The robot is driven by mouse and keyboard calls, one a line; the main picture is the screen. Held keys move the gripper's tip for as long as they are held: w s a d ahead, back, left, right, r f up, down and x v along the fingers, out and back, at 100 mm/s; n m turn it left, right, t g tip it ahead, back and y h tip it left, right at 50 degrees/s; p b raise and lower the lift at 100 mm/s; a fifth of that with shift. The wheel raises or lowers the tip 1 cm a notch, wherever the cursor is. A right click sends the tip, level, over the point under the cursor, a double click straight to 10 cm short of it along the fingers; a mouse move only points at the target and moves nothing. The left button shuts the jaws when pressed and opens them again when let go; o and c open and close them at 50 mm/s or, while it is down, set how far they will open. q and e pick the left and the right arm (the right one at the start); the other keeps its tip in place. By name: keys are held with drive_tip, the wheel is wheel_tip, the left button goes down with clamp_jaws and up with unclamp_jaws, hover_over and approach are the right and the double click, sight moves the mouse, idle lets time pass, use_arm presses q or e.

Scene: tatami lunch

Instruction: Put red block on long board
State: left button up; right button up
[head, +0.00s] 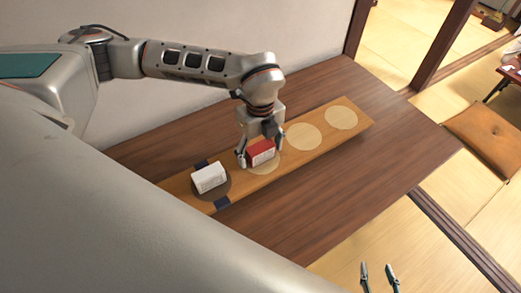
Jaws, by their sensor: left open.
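The red block (261,147), red on top with a pale front side, is on the long board (353,107), at the second round spot from the near left end. My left gripper (259,155) is over it with its fingers open, one on each side of the block. Whether the fingers touch the block, I cannot tell. My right gripper (379,278) is at the bottom right edge, its two fingertips apart and empty, far from the board.
A white block (209,178) sits on the dark round spot, between dark blue bands. Two pale round spots (304,137) farther along the board are bare. The brown table (330,185) is clear around the board. A wall runs behind; an orange cushion (487,133) lies on the tatami.

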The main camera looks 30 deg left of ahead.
sight(260, 146)
use_arm(q)
wheel_tip(260, 146, up, 12)
drive_tip(key=shift+r, duration=0.15)
idle(0.3)
idle(0.4)
